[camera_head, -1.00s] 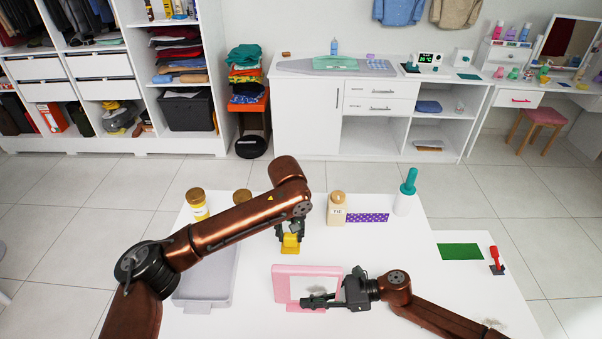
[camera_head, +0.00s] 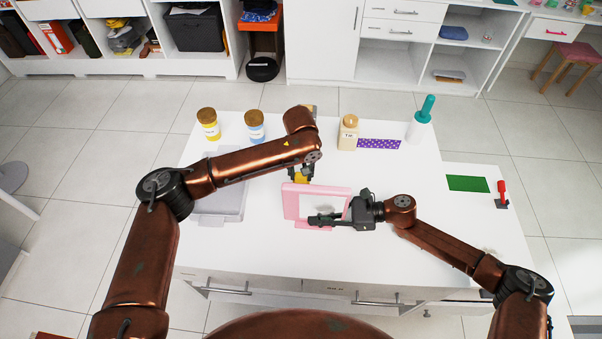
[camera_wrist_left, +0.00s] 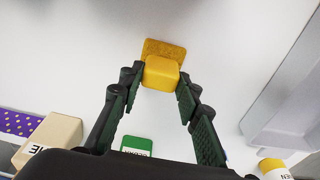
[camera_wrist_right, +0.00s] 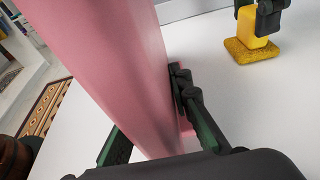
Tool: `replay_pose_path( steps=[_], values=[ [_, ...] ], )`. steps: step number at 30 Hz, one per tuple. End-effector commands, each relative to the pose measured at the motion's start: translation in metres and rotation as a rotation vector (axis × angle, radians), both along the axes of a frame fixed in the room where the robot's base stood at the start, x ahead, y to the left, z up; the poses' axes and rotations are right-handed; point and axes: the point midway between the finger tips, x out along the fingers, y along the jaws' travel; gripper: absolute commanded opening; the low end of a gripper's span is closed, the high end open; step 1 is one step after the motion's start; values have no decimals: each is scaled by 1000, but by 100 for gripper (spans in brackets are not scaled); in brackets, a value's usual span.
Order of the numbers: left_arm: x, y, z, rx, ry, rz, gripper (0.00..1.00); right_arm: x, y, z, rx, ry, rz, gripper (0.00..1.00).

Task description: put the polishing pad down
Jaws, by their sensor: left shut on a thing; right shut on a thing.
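The yellow polishing pad (camera_head: 301,178) has a block handle on a flat, rough base. My left gripper (camera_wrist_left: 161,76) is shut on the handle, base downward, just behind a pink framed panel (camera_head: 290,203). In the right wrist view the pad (camera_wrist_right: 252,48) is upright close over the white tabletop; I cannot tell whether it touches. My right gripper (camera_head: 335,219) is shut on the pink frame's side and holds it upright. In the right wrist view the frame (camera_wrist_right: 115,60) passes between the fingers and hides much of the table.
A grey tray (camera_head: 222,204) lies left on the white table. Clear tabletop lies right of centre.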

Motion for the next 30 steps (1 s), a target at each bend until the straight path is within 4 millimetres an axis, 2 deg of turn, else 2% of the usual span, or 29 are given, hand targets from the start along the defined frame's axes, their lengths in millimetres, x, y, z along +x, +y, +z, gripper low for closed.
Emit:
replay_pose_path(
  steps=[5,6,13,23,26,30],
  values=[
    [-1,0,-2,0,2,0,7,0,0,0,0,0,0,5],
    [-1,0,-3,0,2,0,32,0,0,0,0,0,0,5],
    [0,0,-3,0,1,0,47,0,0,0,0,0,0,5],
    [0,0,0,1,-1,-1,48,0,0,0,0,0,0,5],
    [-1,0,9,0,-1,-1,48,0,0,0,0,0,0,5],
    [-4,-1,33,-2,-1,-1,48,0,0,0,0,0,0,5]
  ],
)
